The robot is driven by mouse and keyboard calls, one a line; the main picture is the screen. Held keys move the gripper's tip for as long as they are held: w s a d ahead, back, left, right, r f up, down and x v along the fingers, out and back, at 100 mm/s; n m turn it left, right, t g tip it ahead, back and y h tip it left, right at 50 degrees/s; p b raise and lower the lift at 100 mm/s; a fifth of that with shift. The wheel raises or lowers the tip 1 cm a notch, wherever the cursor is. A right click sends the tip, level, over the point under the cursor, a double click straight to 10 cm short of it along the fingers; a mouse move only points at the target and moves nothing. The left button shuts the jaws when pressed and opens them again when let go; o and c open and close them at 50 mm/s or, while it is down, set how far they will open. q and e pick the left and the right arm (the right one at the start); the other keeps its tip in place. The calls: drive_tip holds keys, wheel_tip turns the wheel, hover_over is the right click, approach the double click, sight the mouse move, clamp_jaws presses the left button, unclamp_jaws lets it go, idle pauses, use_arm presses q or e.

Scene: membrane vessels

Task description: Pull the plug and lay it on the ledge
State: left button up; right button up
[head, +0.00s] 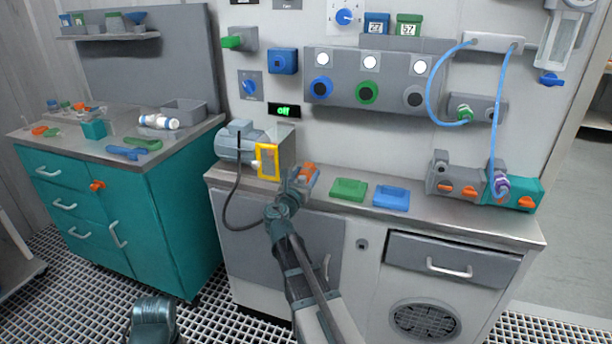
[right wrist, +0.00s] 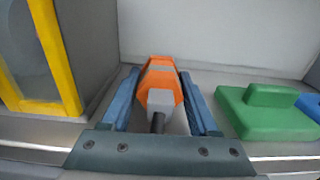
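The plug (right wrist: 160,88) is orange with a grey back and a dark cable stub toward my wrist. It also shows in the head view (head: 307,169) at the front wall, over or on the steel ledge (head: 440,218); I cannot tell if it touches it. My right gripper (right wrist: 160,95) has one blue finger on each side of the plug. Narrow gaps seem to show beside it, so a firm grip is not clear. A black cable (head: 228,205) loops from the grey motor (head: 236,142) and passes behind my right arm. My left gripper's fingers are not visible.
A yellow frame (head: 267,161) on a grey box stands left of the plug. A green block (head: 348,190) and a blue block (head: 391,198) lie to its right. Orange-knobbed valves (head: 456,186) stand farther right. A small display (head: 284,110) reads "off".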

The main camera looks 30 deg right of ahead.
drive_tip(key=o, duration=0.5)
drive_tip(key=shift+o, duration=0.2)
drive_tip(key=v, duration=1.3)
drive_tip(key=shift+s+a, duration=0.25)
drive_tip(key=shift+a, duration=0.1)
drive_tip(key=x, duration=1.4)
drive_tip(key=shift+s, duration=0.1)
